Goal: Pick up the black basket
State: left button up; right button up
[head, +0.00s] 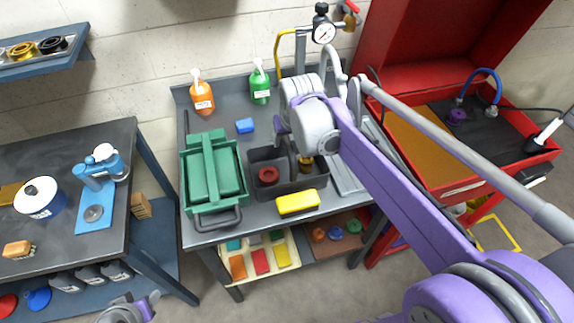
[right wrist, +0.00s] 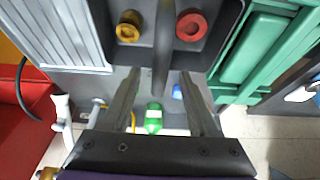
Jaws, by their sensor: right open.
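The black basket (head: 264,194) stands on the grey workbench, with a red round part (head: 268,174) and a yellow-brown round part (head: 306,163) inside. My right gripper (head: 292,146) is over the basket's back part, and my wrist hides some of it. In the right wrist view, the basket (right wrist: 213,58) fills the top, and its dark handle bar (right wrist: 163,40) runs between the open fingers of my right gripper (right wrist: 160,78). The fingers are apart from the bar. My left gripper (head: 130,311) is at the bottom edge, away from the basket; its jaws are unclear.
A green toolbox (head: 213,172) stands close left of the basket. A yellow block (head: 297,202) lies in front, a blue block (head: 244,125) behind. Orange (head: 201,93) and green (head: 260,83) bottles stand at the back. A grey ribbed tray (head: 343,178) is to the right.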

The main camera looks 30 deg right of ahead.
jog(key=x, duration=0.5)
jog(key=shift+w+f, duration=0.15)
jog(key=shift+f, duration=0.2)
grip_shut()
